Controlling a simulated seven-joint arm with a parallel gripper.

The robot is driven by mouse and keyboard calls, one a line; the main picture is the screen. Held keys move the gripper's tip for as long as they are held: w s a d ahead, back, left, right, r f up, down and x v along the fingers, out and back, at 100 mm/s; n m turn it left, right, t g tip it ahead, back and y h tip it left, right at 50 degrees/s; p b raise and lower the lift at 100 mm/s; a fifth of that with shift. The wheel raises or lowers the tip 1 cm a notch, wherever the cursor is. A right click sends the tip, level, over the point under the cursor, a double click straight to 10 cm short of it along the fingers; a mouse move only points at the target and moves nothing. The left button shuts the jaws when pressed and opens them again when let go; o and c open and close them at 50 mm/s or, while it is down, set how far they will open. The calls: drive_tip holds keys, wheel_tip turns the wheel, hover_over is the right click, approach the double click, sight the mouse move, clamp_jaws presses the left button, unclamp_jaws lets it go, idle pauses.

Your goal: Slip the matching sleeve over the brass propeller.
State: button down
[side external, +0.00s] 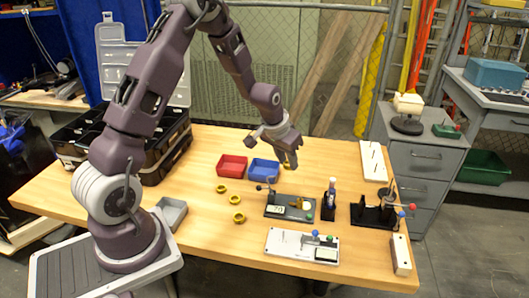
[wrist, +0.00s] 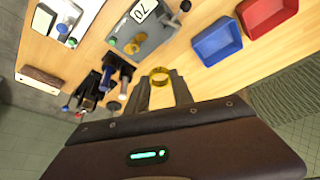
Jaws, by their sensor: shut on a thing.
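My gripper (wrist: 160,88) is shut on a yellow ring-shaped sleeve (wrist: 160,75), held between its fingertips. In the side view my gripper (side external: 290,160) is above the table behind the dark plate, with a bit of the yellow sleeve (side external: 287,167) showing at its tips. The brass propeller (wrist: 132,47) appears to be the small brass-coloured part on the grey plate (wrist: 160,30) marked 70; it also shows small in the side view (side external: 297,202). The held sleeve is apart from it. Several other yellow sleeves (side external: 234,199) lie on the table to the left.
A red tray (side external: 231,165) and a blue tray (side external: 264,169) stand left of my gripper. A white plate (side external: 288,242) with knobs lies in front. A black stand with tubes (side external: 328,206) and a black fixture (side external: 372,216) are at the right. The front left table is mostly clear.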

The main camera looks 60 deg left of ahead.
drive_tip(key=m, duration=0.2)
hover_over(300, 200)
drive_tip(key=shift+h, duration=0.4)
drive_tip(key=shift+s+f, duration=0.2)
drive_tip(key=shift+f, duration=2.2)
drive_tip(key=shift+s+f, duration=0.2)
drive_tip(key=shift+f, duration=2.15)
drive_tip(key=shift+f, duration=0.25)
drive_tip(key=shift+f, duration=0.5)
drive_tip(key=shift+f, duration=0.45)
drive_tip(key=c, duration=1)
unclamp_jaws()
